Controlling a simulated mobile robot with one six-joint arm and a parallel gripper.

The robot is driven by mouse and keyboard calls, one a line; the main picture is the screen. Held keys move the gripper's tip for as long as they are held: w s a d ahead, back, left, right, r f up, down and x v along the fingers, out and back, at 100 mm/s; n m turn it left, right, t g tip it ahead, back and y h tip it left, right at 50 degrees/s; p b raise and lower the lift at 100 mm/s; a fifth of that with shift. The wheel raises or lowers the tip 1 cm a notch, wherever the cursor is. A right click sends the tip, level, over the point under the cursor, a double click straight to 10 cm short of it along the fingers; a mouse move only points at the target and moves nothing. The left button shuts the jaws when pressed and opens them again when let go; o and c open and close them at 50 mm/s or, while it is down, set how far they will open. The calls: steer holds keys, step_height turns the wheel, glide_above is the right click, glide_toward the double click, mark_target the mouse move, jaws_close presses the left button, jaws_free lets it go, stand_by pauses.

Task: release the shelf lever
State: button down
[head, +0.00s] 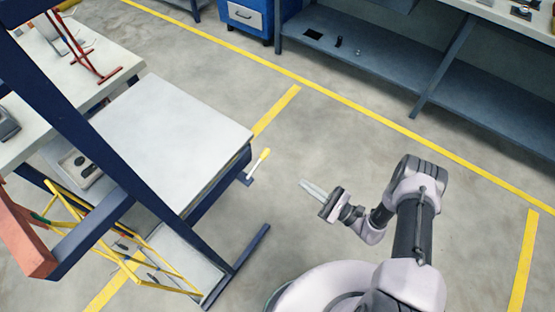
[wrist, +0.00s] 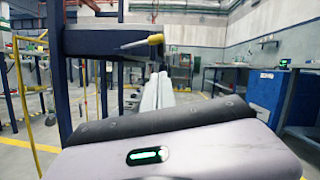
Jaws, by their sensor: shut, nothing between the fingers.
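The shelf lever (head: 264,154) has a yellow handle on a thin metal rod. It sticks out from the dark blue front edge of the shelf (head: 185,130), near its right corner. In the wrist view the lever (wrist: 154,40) crosses in front of the dark shelf edge (wrist: 85,41), its yellow end to the right. My gripper (head: 303,184) is shut and empty, to the right of the lever and a little nearer the camera, with its fingers pointing toward the shelf. In the wrist view its fingers (wrist: 157,88) point forward, below the yellow handle and apart from it.
A dark blue rack post (head: 85,130) stands left of the shelf. Yellow rods (head: 130,245) stand below it. A blue cabinet (head: 248,15) and a grey workbench (head: 440,65) are at the back. The floor between shelf and workbench is clear.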

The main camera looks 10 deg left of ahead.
mark_target(257, 164)
steer(key=s+r+b+x, duration=0.1)
steer(key=r+b+x, duration=0.1)
steer(key=x, duration=1)
steer(key=shift+d+r, duration=0.15)
steer(key=shift+r, duration=0.25)
steer(key=shift+r, duration=0.1)
